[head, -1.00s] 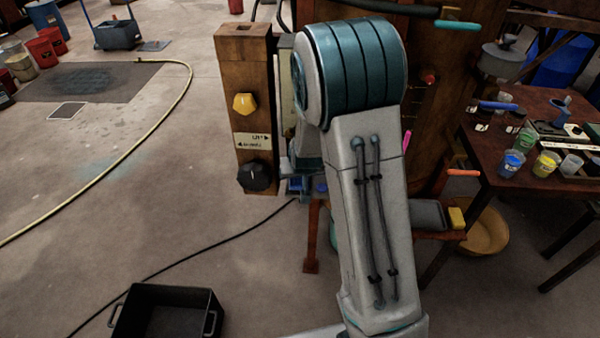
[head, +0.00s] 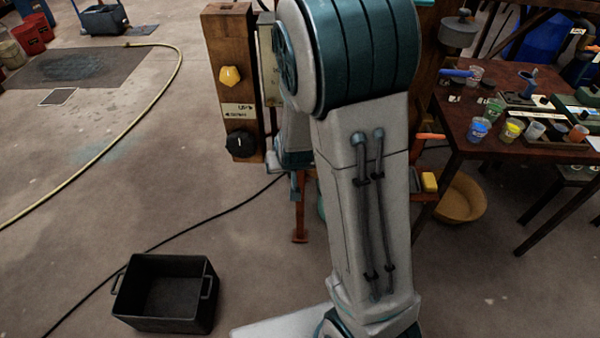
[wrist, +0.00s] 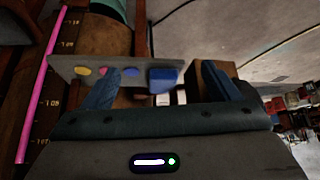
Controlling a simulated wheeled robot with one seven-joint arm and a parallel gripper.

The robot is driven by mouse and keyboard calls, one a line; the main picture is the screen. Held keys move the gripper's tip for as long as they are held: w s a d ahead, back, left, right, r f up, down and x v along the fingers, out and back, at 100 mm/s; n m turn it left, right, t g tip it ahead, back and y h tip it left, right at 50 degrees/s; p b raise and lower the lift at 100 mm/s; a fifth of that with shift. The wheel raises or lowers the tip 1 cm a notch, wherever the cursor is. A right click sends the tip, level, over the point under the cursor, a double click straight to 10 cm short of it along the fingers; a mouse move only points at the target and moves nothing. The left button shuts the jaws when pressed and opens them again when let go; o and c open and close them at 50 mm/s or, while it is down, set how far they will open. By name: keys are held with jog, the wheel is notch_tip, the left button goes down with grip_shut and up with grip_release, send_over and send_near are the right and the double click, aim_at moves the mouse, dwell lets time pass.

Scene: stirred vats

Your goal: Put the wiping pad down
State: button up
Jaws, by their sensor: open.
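My gripper (wrist: 160,88) is open in the wrist view, its two blue fingers apart. A small blue block (wrist: 163,80) shows between the fingers, touching neither, against a grey panel (wrist: 135,72) with yellow, pink and blue round spots. I cannot tell whether this block is the wiping pad or a fixed part. In the head view a yellow block (head: 429,182) shows just right of my arm; I cannot tell if it is the pad. My gripper is mostly hidden behind my arm there.
A wooden post (head: 232,80) with a yellow and a black knob stands left of my arm. An empty black bin (head: 165,293) sits on the floor at lower left. A table (head: 500,125) with several paint cups is at right. A yellow hose and a black cable cross the floor.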

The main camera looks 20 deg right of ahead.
jog(key=s+r+g, duration=0.1)
jog(key=s+r, duration=0.7)
jog(key=s, duration=0.2)
jog(key=s+r+n+g, duration=0.1)
jog(key=s+r+g, duration=0.1)
jog(key=s+r, duration=0.5)
jog(key=s, duration=0.4)
jog(key=shift+s+a+r+n+y, duration=0.2)
jog(key=shift+r+n+y, duration=0.1)
jog(key=shift+r+y, duration=0.1)
